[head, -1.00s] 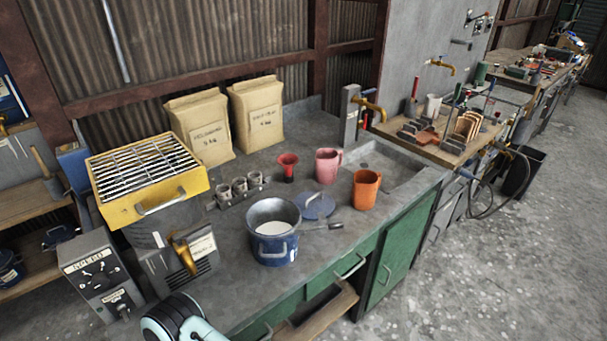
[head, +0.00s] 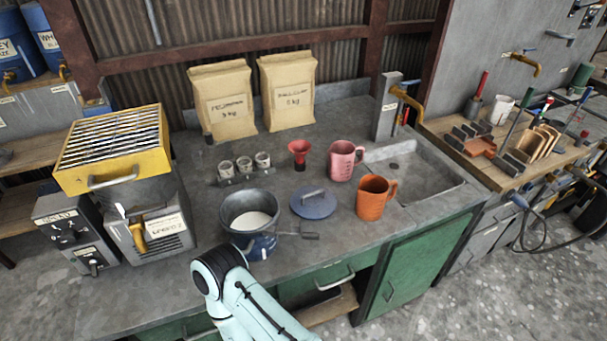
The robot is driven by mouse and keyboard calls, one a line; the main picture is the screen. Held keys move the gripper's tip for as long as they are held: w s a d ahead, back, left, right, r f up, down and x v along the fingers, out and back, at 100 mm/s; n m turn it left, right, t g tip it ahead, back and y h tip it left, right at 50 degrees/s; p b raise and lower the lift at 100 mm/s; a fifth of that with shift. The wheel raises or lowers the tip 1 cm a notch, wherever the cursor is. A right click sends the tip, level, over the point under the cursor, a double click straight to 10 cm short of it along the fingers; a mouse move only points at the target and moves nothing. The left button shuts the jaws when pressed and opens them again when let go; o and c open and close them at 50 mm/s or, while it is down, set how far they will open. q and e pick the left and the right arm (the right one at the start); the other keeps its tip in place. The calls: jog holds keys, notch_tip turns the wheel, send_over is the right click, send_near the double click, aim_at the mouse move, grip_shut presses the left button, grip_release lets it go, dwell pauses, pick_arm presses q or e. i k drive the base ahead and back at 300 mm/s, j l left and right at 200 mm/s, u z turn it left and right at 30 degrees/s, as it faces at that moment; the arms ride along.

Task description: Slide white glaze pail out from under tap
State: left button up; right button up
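A dark blue pail (head: 258,244) with white contents stands on the counter (head: 340,245), with a scoop or ladle handle at its right. It stands clear of any tap, and I cannot tell whether it is the white glaze pail. A blue drum with a partly cut-off label starting "WH" (head: 46,42) is at the upper left edge, with a brass tap (head: 63,73) at its base. No pail shows under that tap. A light teal link of my arm covers part of the counter front. Neither gripper is in view.
A yellow grated box (head: 112,150) sits on a grey machine at the left. Small cups, a red funnel (head: 299,152), a blue lid (head: 313,203), a pink jug (head: 343,160) and an orange jug (head: 373,197) stand on the counter, with a sink (head: 425,180) at right.

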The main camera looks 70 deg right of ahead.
aim_at(248, 218)
jog(key=k+l, duration=0.75)
